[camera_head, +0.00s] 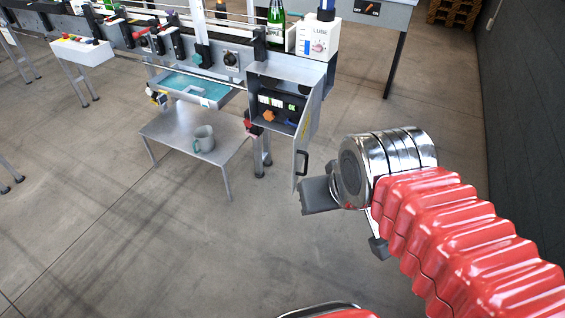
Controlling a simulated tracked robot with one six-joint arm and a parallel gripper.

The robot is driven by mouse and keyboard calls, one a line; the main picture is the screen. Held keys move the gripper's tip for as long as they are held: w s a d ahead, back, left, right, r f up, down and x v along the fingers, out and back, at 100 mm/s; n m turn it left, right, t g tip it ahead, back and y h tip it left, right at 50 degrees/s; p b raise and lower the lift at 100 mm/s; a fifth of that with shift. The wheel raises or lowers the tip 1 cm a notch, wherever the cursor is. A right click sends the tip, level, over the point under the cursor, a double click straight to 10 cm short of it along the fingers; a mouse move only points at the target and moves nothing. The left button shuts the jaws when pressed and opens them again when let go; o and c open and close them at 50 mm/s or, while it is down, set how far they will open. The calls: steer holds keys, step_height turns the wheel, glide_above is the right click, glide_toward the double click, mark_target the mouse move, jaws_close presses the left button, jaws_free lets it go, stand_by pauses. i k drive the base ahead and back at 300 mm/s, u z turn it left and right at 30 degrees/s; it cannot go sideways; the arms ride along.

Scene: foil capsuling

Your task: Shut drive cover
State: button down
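The drive cover (312,130) is a grey hinged panel with a black handle (302,163). It stands open, swung out toward me from the right side of the grey drive box (283,68). Inside the box are an orange knob, a row of small modules and dark parts. My gripper (342,224) is at the lower right of the cover, its fingers spread apart with nothing seen between them. One dark finger is close to the cover's lower end; I cannot tell if they touch. My silver wrist hides part of the gripper.
A low metal table (190,143) with a grey mug (203,139) stands left of the cover. A blue-lined tray (192,88) is above it. A green bottle (276,24) and a white lube box (318,38) stand on top. The concrete floor in front is clear.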

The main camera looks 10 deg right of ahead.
mark_target(301, 138)
steer(key=u, duration=0.4)
steer(key=i, duration=1)
steer(key=u, duration=0.05)
